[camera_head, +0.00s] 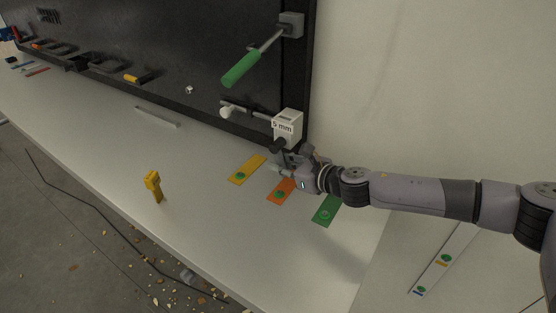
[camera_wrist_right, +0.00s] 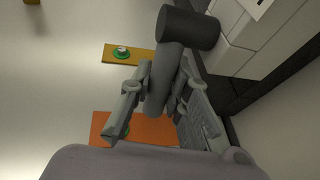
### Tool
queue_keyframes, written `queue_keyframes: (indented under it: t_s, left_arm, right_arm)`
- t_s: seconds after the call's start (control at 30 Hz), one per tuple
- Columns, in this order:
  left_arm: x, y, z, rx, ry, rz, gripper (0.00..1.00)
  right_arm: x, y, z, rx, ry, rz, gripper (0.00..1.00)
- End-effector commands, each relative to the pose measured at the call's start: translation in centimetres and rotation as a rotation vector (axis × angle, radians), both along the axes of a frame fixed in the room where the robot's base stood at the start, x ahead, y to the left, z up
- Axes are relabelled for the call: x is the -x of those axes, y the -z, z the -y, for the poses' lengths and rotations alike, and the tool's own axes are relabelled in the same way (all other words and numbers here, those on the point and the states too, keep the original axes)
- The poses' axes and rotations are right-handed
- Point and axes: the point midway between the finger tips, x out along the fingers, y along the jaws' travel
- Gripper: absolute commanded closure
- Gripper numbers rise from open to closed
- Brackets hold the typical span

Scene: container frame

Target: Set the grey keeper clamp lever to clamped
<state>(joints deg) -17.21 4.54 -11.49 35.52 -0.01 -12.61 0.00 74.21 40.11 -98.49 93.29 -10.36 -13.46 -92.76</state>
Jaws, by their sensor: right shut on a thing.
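The dark grey keeper clamp lever (camera_head: 279,145) sticks out below a white block marked "5 mm" (camera_head: 287,122) at the panel's lower right corner. In the right wrist view the lever (camera_wrist_right: 164,75) is a round bar with a thicker cylinder at its top end. My right gripper (camera_head: 281,158) is at the lever, just above the table. In the right wrist view its fingers (camera_wrist_right: 164,92) lie on both sides of the bar, shut on it. The fingers hide part of the bar. My left gripper is not in view.
A green-handled lever (camera_head: 241,69) and a white-knobbed rod (camera_head: 227,112) project from the dark panel (camera_head: 180,60). Yellow (camera_head: 240,166), orange (camera_head: 278,198) and green (camera_head: 325,211) plates lie on the table. A yellow upright piece (camera_head: 154,183) stands nearer the front edge.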

Motion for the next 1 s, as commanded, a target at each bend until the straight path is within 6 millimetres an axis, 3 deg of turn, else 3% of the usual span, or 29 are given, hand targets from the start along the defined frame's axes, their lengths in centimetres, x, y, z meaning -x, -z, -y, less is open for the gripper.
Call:
queue_keyframes:
  t_s: [0.5,1.0]
  left_arm:
    - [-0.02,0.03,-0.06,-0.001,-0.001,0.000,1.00]
    - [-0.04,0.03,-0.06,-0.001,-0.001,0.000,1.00]
  right_arm:
    - [0.52,-0.74,0.87,0.196,0.001,-0.137,1.00]
    - [0.73,-0.82,1.07,0.244,0.001,-0.177,1.00]
